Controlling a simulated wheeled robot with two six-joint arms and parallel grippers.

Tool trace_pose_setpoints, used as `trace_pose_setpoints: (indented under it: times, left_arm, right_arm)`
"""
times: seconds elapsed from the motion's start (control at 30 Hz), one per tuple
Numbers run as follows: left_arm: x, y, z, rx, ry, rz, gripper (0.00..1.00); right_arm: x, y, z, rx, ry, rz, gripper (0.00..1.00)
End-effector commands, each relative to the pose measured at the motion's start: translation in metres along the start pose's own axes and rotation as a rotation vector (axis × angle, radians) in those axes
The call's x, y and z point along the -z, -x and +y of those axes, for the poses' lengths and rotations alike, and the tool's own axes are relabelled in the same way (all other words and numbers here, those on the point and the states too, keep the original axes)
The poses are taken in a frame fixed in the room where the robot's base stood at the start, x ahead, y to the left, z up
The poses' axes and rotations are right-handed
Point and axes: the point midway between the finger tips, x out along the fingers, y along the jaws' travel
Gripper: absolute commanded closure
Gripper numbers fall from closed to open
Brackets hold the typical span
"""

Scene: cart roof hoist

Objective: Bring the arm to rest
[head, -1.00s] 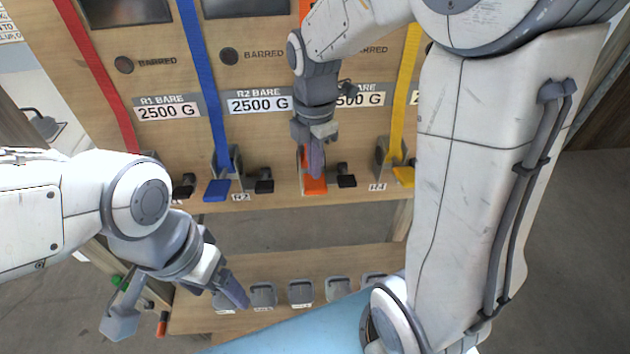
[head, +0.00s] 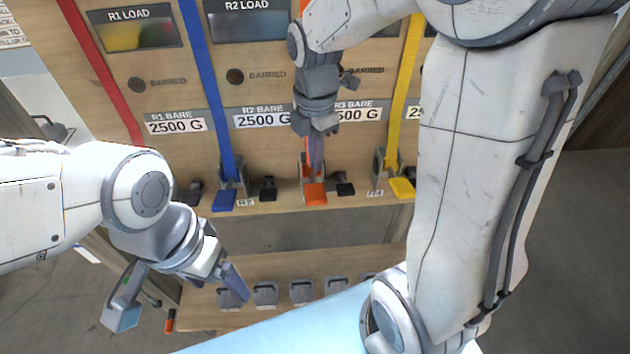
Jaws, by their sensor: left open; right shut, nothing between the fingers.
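My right gripper (head: 316,150) is shut and empty. It points down in front of the orange strap, just above the orange lever (head: 315,194); whether it touches the lever I cannot tell. My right arm covers the right side of the head view and hides part of the panel. My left gripper (head: 180,301) is open and empty at the lower left. Its two fingers are spread wide, one near the row of grey pedals and one over the floor.
A wooden panel (head: 180,90) carries a red strap (head: 98,68), a blue strap (head: 208,90) and a yellow strap (head: 404,85). A blue lever (head: 224,201) and a yellow lever (head: 402,188) stick out. A lower shelf (head: 285,262) holds several grey tabs (head: 302,291).

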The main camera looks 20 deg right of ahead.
Motion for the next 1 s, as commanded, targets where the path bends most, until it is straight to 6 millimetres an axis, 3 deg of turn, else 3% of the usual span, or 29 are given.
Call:
trace_pose_setpoints:
  times: [0.57, 0.77, 1.0]
  left_arm:
    - [0.000, -0.005, 0.000, 0.000, -0.011, 0.000, 0.19]
    - [-0.002, -0.033, -0.002, 0.000, -0.008, 0.000, 0.19]
    - [-0.004, -0.072, -0.005, 0.000, -0.005, 0.000, 0.19]
  right_arm:
    - [0.007, -0.004, -0.002, -0.001, -0.024, 0.002, 1.00]
    - [0.060, -0.027, -0.026, -0.013, -0.271, 0.020, 1.00]
    - [0.129, -0.065, -0.084, -0.007, -0.723, 0.060, 1.00]
